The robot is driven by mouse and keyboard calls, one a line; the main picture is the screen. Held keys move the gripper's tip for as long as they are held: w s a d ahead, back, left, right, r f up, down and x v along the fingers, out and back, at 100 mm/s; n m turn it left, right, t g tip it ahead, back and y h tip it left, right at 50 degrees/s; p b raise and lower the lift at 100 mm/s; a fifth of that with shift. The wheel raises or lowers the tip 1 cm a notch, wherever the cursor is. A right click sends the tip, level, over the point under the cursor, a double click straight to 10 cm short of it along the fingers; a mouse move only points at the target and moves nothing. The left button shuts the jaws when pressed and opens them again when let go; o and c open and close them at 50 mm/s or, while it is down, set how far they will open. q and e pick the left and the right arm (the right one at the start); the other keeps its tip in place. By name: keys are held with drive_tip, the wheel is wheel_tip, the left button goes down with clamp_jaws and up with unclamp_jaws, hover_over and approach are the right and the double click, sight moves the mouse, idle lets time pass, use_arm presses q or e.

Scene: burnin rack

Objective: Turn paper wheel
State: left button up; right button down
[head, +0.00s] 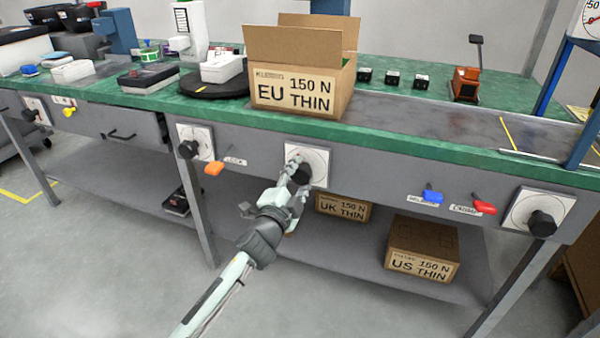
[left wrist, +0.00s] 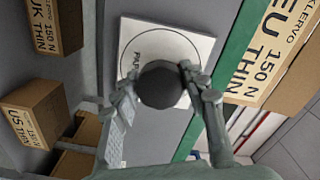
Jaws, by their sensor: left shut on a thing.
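The paper wheel is a black round knob (left wrist: 161,85) on a white square plate (left wrist: 190,45) with a circle drawn on it and lettering that is partly hidden. In the head view the plate (head: 319,160) sits on the bench's grey front panel, below the open EU box. My left gripper (head: 300,176) reaches up to the knob from below. In the left wrist view the left gripper (left wrist: 160,90) has one finger on each side of the knob and is shut on it. The fingers hide part of the plate. My right gripper is not in view.
Other black knobs sit on the panel at left (head: 189,149) and far right (head: 541,223). The EU box (head: 296,92) stands above; UK (head: 343,207) and US (head: 421,250) boxes lie on the lower shelf.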

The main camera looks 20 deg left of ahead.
use_arm(q)
drive_tip(key=shift+m, duration=0.6)
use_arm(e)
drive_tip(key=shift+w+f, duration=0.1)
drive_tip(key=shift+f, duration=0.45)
use_arm(q)
drive_tip(key=o, duration=1.2)
drive_tip(key=shift+c, duration=0.2)
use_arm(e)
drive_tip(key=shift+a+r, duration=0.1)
use_arm(q)
drive_tip(key=s, duration=1.2)
drive_tip(key=shift+a, duration=0.2)
